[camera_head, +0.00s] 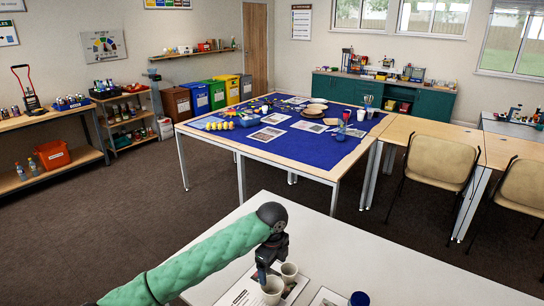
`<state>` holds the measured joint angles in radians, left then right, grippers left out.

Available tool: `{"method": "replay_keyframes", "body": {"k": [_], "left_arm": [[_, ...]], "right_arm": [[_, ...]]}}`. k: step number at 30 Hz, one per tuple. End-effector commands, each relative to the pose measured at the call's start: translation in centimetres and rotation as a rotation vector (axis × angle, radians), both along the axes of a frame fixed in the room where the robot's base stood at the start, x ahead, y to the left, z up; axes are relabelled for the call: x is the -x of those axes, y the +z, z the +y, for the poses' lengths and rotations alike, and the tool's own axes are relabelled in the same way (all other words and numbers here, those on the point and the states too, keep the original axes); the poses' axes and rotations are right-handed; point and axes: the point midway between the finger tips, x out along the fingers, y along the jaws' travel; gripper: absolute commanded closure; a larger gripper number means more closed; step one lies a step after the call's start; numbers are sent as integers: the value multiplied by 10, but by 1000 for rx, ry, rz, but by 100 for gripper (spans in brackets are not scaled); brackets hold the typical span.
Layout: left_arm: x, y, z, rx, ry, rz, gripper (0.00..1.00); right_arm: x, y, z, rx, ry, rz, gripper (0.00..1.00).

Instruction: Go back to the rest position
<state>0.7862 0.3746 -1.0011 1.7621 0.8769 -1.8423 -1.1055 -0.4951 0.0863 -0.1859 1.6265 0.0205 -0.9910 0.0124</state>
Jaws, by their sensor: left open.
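My left arm, in a green padded sleeve, reaches in from the bottom left over the white table (350,255). My right gripper is not in view.
Printed sheets (328,297) lie under and beside the cups. A dark blue round item (359,298) is at the front edge. Beyond stands a table with a blue cloth (320,146) and many objects. Chairs (440,160) are at the right. The white table's right side is clear.

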Motion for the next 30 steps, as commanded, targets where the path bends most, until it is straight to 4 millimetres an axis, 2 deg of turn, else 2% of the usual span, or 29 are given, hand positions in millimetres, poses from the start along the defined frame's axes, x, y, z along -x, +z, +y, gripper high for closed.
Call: {"method": "replay_keyframes", "body": {"k": [9,17,23,30], "left_arm": [[54,-33,-20,130,193,-8,13],[97,-53,-22,237,412,-7,13],[128,-65,-13,305,602,-4,13],[164,-79,10,366,849,3,13]], "right_arm": [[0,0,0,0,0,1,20],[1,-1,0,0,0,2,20],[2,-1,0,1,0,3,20],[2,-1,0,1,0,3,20]]}}
